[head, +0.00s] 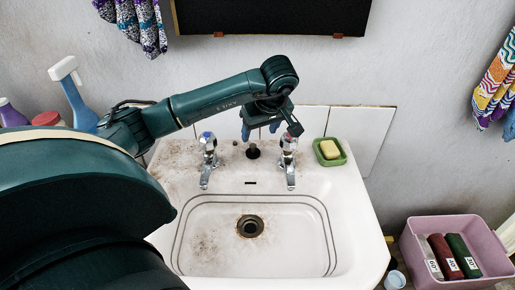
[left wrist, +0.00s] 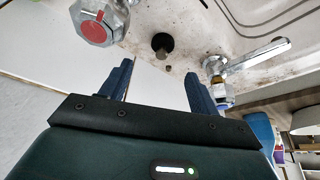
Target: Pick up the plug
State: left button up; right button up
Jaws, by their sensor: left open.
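The plug (head: 253,152) is small and black with a short stub, and it stands on the sink's back ledge between the two taps. In the left wrist view the plug (left wrist: 162,43) shows as a dark disc with a brownish stub, just beyond the fingertips and roughly between their lines. My left gripper (head: 261,131) is open and empty, behind and above the plug, with its blue fingers apart. Its fingers (left wrist: 158,70) also show in the left wrist view, not touching the plug. My right gripper is in neither view.
The left tap (head: 208,160) and right tap (head: 289,163) flank the plug closely. A green soap dish (head: 330,153) with yellow soap sits right of the taps. The stained basin (head: 290,240) is empty with an open drain (head: 250,226).

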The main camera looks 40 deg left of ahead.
aim_at(253, 145)
pick_arm(q)
jog(key=x, duration=0.3)
jog(key=shift+f, duration=0.25)
jog(key=shift+a+x, duration=0.15)
jog(key=shift+x, duration=1.2)
jog(key=shift+a+x, duration=0.1)
jog(key=shift+x, duration=1.25)
jog(key=shift+s, duration=0.15)
jog(key=shift+c, duration=0.3)
jog(key=c, duration=1.1)
jog(key=shift+r, duration=0.1)
